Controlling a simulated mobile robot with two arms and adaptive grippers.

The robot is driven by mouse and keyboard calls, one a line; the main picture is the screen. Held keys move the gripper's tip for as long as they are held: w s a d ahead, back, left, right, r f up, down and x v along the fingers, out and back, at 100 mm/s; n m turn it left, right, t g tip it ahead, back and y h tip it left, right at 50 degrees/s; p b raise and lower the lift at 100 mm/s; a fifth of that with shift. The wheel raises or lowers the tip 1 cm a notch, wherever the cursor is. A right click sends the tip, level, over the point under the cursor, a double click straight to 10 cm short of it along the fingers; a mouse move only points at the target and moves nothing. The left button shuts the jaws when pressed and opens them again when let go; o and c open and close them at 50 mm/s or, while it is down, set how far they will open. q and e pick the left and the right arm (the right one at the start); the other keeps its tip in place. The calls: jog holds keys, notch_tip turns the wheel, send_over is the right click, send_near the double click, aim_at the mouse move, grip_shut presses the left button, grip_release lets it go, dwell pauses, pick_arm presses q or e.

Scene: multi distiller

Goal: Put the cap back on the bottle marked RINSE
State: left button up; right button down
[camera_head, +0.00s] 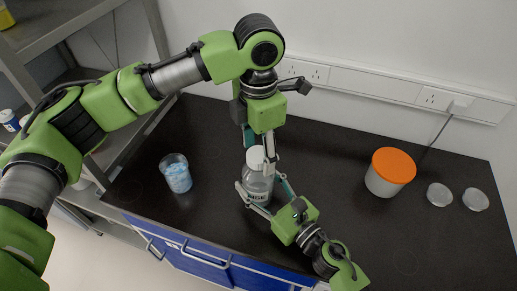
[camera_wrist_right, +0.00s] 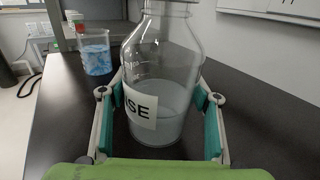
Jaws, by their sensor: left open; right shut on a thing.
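The clear bottle (camera_head: 257,184) stands upright on the black bench in the head view. Its label shows "SE" in the right wrist view (camera_wrist_right: 165,75), where its top is cut off. My right gripper (camera_head: 262,192) is shut around the bottle's body, one finger on each side. The white cap (camera_head: 255,157) shows at the top of the bottle, upright. I cannot tell whether it is fully seated. My left gripper (camera_head: 261,148) points down from above, open, with its fingers close around the cap. One finger partly hides it.
A beaker with blue contents (camera_head: 175,174) stands left of the bottle. A wall with sockets (camera_head: 438,98) runs behind the bench.

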pick_arm(q)
notch_tip(320, 180, up, 12)
dwell(0.6)
pick_arm(e)
jog(key=c, duration=0.7)
grip_release()
jog(key=shift+o, duration=0.2)
jog(key=shift+s, duration=0.1)
jog(key=v, duration=1.2)
jog(key=shift+d, duration=0.1)
